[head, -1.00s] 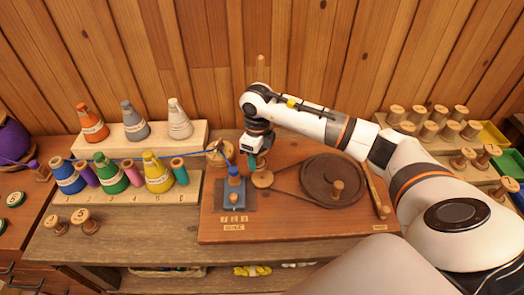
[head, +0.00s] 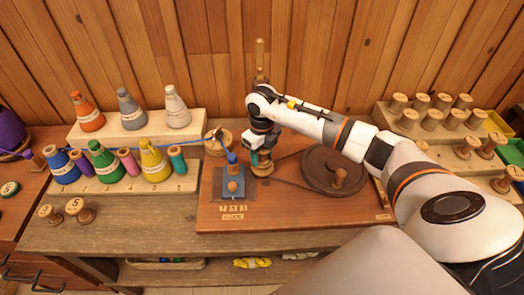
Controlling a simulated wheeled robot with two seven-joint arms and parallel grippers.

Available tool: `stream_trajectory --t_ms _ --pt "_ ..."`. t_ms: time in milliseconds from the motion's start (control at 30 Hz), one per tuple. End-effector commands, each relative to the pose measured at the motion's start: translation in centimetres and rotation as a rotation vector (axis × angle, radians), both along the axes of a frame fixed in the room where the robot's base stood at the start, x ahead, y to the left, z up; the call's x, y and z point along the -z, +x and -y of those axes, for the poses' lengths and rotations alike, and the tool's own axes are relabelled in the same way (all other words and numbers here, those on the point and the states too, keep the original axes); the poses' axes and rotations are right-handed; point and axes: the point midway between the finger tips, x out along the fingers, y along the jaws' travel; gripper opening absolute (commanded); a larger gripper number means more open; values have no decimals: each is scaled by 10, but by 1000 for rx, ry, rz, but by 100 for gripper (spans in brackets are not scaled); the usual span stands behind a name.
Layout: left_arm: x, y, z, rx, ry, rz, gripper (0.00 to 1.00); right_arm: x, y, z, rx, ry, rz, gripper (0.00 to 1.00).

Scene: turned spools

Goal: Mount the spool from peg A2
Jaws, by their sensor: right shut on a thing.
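My right gripper (head: 258,158) is shut on a spool, which is mostly hidden by the jaws. A small teal patch shows at the fingertips; I cannot tell whether it is the spool or the finger. The gripper points down over a small round wooden pulley (head: 264,171) on the winder board (head: 300,217). I cannot tell whether the spool touches the pulley or its spindle. A large dark wheel (head: 322,172) with a handle stands right of it, joined by a belt. The spool rack (head: 408,150) at the right holds several wooden spools. My left gripper is not in view.
Coloured cones and small bobbins stand on stepped racks (head: 105,188) at the left. Two numbered wooden spools (head: 76,208) stand at the front left. A wooden wall closes the back.

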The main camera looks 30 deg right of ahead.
Motion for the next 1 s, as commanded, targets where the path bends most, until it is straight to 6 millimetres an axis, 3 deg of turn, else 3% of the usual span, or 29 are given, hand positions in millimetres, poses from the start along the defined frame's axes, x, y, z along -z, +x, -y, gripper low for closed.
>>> stream_trajectory --t_ms 1000 --pt "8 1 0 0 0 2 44 8 1 0 0 0 0 27"
